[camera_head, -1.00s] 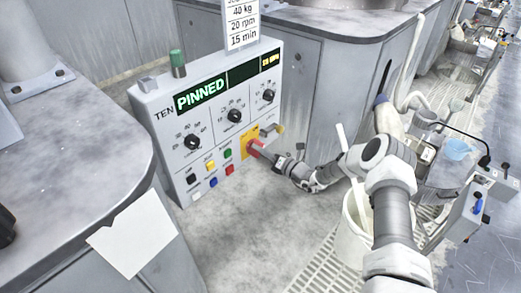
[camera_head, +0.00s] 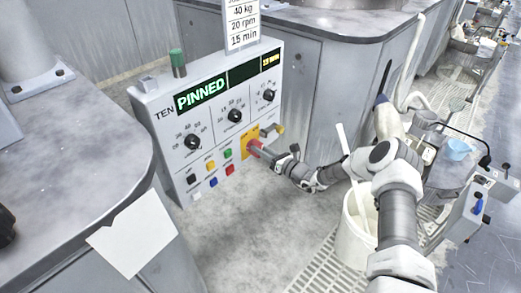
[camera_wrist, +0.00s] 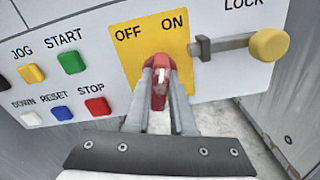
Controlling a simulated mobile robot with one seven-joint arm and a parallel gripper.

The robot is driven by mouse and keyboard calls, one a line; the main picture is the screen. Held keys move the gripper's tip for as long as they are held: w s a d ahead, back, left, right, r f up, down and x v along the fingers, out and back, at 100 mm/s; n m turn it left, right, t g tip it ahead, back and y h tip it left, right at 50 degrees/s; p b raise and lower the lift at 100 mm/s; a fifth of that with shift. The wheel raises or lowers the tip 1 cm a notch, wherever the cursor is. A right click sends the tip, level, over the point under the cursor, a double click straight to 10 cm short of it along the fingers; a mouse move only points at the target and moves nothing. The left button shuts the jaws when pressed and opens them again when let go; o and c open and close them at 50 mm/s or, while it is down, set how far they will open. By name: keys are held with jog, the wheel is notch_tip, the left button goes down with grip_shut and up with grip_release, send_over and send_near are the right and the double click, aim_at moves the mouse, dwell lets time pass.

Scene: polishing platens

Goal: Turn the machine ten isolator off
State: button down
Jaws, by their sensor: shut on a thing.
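The machine ten isolator (camera_wrist: 159,64) is a red rotary handle on a yellow plate marked OFF at left and ON at right. In the wrist view it points roughly upright, leaning a little; its exact setting is hard to read. It also shows in the head view (camera_head: 253,146), mostly hidden by my gripper. My gripper (camera_wrist: 160,85) is shut on the red handle, one finger on each side. The control panel (camera_head: 215,105) carries the label TEN and a green display reading PINNED.
A yellow-knobbed lock pin (camera_wrist: 268,45) sits right of the isolator. JOG, START, DOWN, RESET and STOP buttons (camera_wrist: 97,107) lie to the left. A white bucket (camera_head: 353,240) with a stick stands below my arm. A grey platen table (camera_head: 70,150) is at left.

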jog(key=n, duration=0.6)
jog(key=shift+s+p, duration=0.1)
jog(key=shift+p, duration=0.3)
jog(key=n+p, duration=0.1)
jog(key=n, duration=0.5)
jog(key=shift+s+a, duration=0.1)
jog(key=shift+a, duration=0.05)
jog(key=shift+n, duration=0.3)
jog(key=c, duration=0.8)
grip_release()
jog(key=shift+o, duration=0.2)
jog(key=p+v, duration=0.3)
jog(key=v, duration=1.4)
jog(key=shift+s+p, duration=0.2)
jog(key=shift+p, duration=0.15)
